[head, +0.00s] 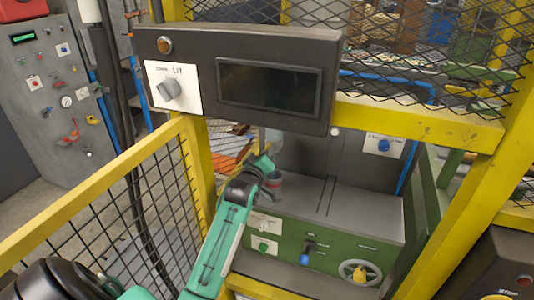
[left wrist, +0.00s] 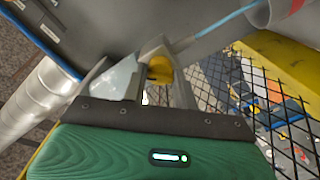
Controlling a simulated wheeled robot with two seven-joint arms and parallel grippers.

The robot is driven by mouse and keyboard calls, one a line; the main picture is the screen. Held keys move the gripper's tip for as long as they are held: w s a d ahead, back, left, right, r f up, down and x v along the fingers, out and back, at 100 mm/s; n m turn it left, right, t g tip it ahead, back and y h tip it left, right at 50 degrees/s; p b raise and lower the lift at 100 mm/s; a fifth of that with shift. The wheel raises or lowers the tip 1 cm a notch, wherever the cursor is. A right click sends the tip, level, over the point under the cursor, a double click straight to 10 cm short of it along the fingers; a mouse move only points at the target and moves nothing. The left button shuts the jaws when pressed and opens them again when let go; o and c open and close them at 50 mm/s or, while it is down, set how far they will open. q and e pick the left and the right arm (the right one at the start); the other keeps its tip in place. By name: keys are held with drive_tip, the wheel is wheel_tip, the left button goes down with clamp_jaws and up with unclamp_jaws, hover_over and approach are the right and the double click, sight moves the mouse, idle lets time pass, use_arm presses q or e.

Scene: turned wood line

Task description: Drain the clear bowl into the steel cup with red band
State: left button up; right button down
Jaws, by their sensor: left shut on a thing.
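My left gripper (head: 264,164) reaches in from the lower left over the grey top of the green machine. It is shut on the clear bowl (head: 271,140), a pale see-through shape at the fingers, partly hidden by the gripper. In the left wrist view the bowl (left wrist: 119,78) shows as a pale bluish form beside the fingers (left wrist: 150,75); its tilt and contents cannot be told. The steel cup with red band (head: 272,182) stands on the grey top just below the gripper, partly covered by it. Part of the cup (left wrist: 262,14) shows at the wrist view's upper right. My right gripper is out of view.
A dark panel (head: 268,85) with a knob and screen hangs above the work spot. Yellow posts and black mesh fence (head: 95,215) stand at the left. The grey top (head: 350,208) is clear right of the cup. A handwheel (head: 359,271) is on the front.

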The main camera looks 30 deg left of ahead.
use_arm(q)
drive_tip(key=shift+f+m, duration=0.1)
drive_tip(key=shift+m, duration=0.2)
drive_tip(key=o, duration=1)
drive_tip(key=shift+c, duration=0.2)
drive_tip(key=shift+s, duration=0.1)
drive_tip(key=b+v, duration=0.5)
drive_tip(key=v, duration=0.8)
drive_tip(key=shift+s, duration=0.35)
